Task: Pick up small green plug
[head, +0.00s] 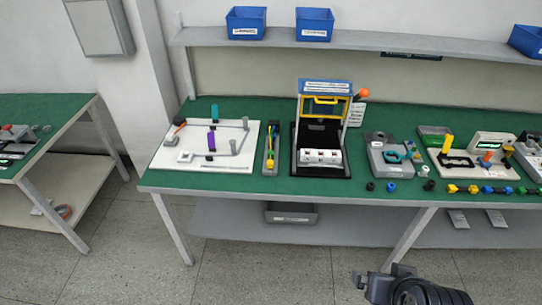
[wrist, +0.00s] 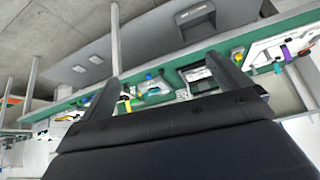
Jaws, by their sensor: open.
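Small green pieces (head: 521,190) lie near the front right edge of the green-topped workbench (head: 300,190) in the head view. They are at the end of a row of small yellow and blue plugs. They are too small to tell their exact shape. My gripper (head: 382,273) is low at the bottom of the head view, in front of the bench and well away from the row. In the wrist view, its two dark fingers (wrist: 162,72) stand apart with nothing between them. The wrist view shows the bench tilted, and I cannot make out the green pieces there.
A black-framed press (head: 322,130) stands mid-bench. A white board (head: 205,146) is at left. A grey block (head: 388,155) and a pale fixture (head: 470,165) are at right. Small dark and blue caps (head: 391,187) lie near the front edge. The floor before the bench is clear.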

